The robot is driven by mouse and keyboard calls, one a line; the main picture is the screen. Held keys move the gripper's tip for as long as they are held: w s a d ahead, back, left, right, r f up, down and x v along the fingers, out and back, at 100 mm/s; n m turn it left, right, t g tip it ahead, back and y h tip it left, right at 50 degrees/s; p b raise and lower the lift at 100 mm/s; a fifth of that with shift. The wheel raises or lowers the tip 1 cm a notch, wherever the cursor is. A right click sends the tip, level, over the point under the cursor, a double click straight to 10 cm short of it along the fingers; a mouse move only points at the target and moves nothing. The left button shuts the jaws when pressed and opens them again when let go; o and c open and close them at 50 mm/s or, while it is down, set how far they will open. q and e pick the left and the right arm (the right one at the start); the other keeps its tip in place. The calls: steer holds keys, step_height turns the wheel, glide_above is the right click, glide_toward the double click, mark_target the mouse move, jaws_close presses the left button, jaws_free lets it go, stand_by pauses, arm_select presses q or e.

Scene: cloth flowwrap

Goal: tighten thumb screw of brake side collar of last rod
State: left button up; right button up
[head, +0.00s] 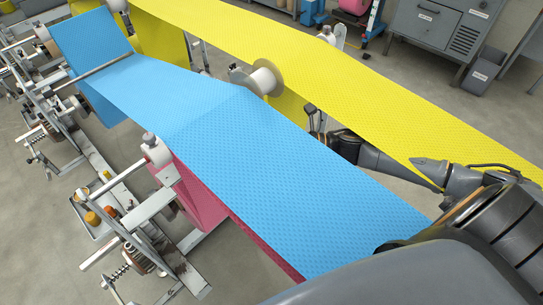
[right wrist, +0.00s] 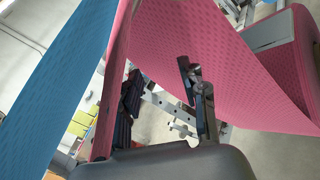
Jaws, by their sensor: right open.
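My right gripper (head: 314,118) is in the gap between the blue web and the yellow web in the head view. In the right wrist view its dark fingers (right wrist: 165,92) are apart, with nothing seen held between them. A grey metal bracket with holes (right wrist: 160,106) shows beyond and between the fingers. A rod end with a grey round collar (head: 155,149) stands at the blue web's near edge. Another rod end with a pale core and flange (head: 265,80) stands between the webs. I cannot make out a thumb screw or tell which rod is last. My left gripper is not in view.
The blue web (head: 235,125) and yellow web (head: 330,80) stretch across the head view. Pink cloth (right wrist: 225,60) hangs close around my right gripper. A tray of small jars (head: 97,218) is at the left. A grey cabinet (head: 440,28) stands at the back right.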

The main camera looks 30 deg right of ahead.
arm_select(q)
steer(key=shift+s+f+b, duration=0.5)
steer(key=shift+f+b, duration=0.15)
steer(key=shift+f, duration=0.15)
arm_select(e)
steer(key=w+d+f+m+t+h, duration=0.3)
steer(key=d+f+m+h, duration=0.1)
steer(key=f+m, duration=0.4)
steer(key=shift+d+f, duration=0.55)
steer(key=shift+f, duration=0.4)
